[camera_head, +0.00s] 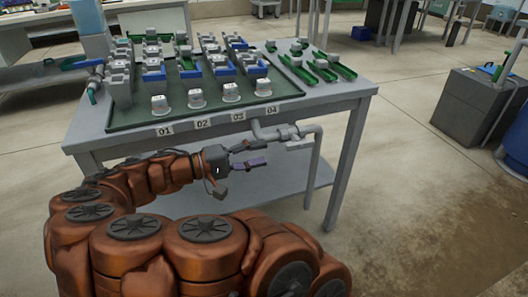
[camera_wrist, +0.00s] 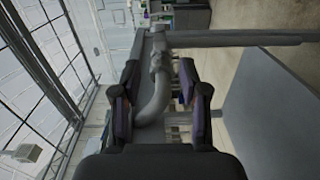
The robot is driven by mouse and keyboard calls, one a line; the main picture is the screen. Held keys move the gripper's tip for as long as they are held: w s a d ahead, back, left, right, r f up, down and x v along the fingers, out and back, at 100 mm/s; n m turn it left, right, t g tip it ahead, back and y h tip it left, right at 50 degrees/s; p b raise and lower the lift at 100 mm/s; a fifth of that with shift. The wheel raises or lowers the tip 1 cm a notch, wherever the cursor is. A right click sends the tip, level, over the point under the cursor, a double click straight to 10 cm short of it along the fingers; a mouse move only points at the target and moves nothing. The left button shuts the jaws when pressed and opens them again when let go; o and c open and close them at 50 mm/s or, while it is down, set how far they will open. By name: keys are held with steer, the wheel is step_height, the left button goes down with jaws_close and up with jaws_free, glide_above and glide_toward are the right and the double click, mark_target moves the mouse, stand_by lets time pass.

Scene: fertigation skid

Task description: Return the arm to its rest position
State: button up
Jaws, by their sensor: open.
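My arm is orange-brown and folded low in front of the table in the head view. My gripper (camera_head: 256,154) points right, below the table's front edge, near a grey pipe with a valve (camera_head: 285,133). In the wrist view my gripper (camera_wrist: 160,90) has its two purple-padded fingers apart. The grey pipe (camera_wrist: 158,88) shows between and beyond the fingers; I cannot tell whether it touches them. Nothing is held.
The grey table (camera_head: 340,98) bears a green tray (camera_head: 130,123) with several grey and blue units and white cups. Number labels 01 to 04 line its front. A dark grey cabinet (camera_head: 470,108) and blue barrel (camera_head: 517,135) stand at right. Floor between is clear.

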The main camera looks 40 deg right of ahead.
stand_by(0.5)
steer(key=s+r+m+y+p, duration=0.1)
steer(key=s+r+y+p, duration=0.3)
steer(key=s+r+p, duration=0.35)
steer(key=s+r+y+p, duration=0.4)
steer(key=r+p, duration=0.5)
steer(key=p, duration=0.1)
steer(key=s+a+r+n+t+y+p, duration=0.2)
steer(key=s+a+r+y+p, duration=0.2)
steer(key=a+r+p, duration=0.4)
steer(key=s+a+r+n+t+y+p, duration=0.2)
steer(key=s+a+r+y+p, duration=0.2)
steer(key=a+r+p, duration=0.4)
steer(key=s+p, duration=0.1)
steer(key=p, duration=0.5)
steer(key=shift+s+a+r+n+y, duration=0.2)
steer(key=shift+s+r+n+y, duration=0.1)
steer(key=shift+n, duration=0.1)
steer(key=shift+d, duration=0.15)
